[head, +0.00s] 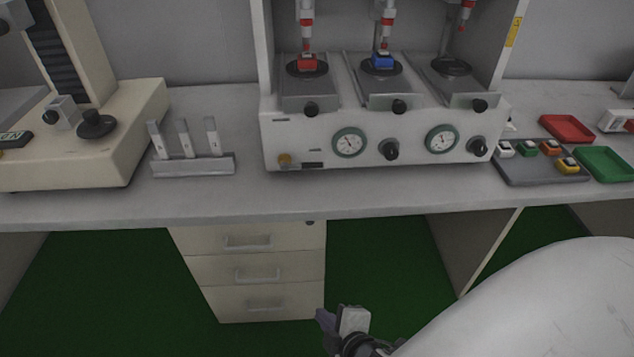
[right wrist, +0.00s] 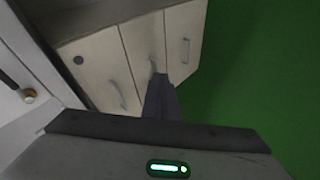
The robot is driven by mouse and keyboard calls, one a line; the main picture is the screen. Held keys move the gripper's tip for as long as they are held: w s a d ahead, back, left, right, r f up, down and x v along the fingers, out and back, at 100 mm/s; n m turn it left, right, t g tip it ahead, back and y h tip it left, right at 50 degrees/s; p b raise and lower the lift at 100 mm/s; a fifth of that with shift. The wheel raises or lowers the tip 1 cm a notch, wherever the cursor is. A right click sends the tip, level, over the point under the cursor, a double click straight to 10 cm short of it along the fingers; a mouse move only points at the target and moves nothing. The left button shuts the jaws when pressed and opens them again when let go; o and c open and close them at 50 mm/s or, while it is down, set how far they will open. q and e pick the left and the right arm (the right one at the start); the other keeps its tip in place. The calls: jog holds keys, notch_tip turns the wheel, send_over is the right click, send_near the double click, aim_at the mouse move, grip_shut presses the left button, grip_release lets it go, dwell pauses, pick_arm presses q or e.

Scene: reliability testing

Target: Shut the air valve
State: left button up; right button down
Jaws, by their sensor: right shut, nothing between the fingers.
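The white test machine (head: 222,130) stands on the bench, with two round gauges, black knobs and a small brass knob (head: 285,160) on its front. No label that I can read says which of these is the air valve. The brass knob also shows at the left edge of the right wrist view (right wrist: 29,96). My right gripper (head: 325,318) is below the bench front, low in the head view and apart from the machine. Its fingers (right wrist: 159,90) are together and empty, in front of the drawers. My left gripper is out of view.
A drawer unit (head: 260,258) stands under the bench (head: 230,205). A stand with upright strips (head: 195,165) sits left of the machine. A switch box (head: 540,165), a red tray (head: 566,128) and a green tray (head: 606,163) lie right. The bench's front strip is clear.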

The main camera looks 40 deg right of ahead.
jog(key=w+d+r+n+t+h, duration=0.1)
jog(key=w+d+r+n+h, duration=0.35)
jog(key=w+n, duration=0.2)
jog(key=n+t+h, duration=0.4)
jog(key=n+t, duration=0.1)
jog(key=n, duration=0.8)
send_near(317, 193)
notch_tip(317, 193, up, 4)
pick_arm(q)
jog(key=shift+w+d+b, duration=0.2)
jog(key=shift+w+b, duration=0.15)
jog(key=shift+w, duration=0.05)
pick_arm(e)
jog(key=shift+a, duration=0.1)
jog(key=shift+w, duration=0.1)
jog(key=x, duration=0.9)
jog(key=shift+w+d+f, duration=0.1)
jog(key=shift+w+d, duration=0.15)
jog(key=shift+w, duration=0.1)
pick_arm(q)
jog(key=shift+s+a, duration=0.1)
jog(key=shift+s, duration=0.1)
pick_arm(e)
jog(key=shift+m, duration=0.25)
pick_arm(q)
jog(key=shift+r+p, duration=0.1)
jog(key=shift+p, duration=0.2)
pick_arm(e)
jog(key=shift+w, duration=0.1)
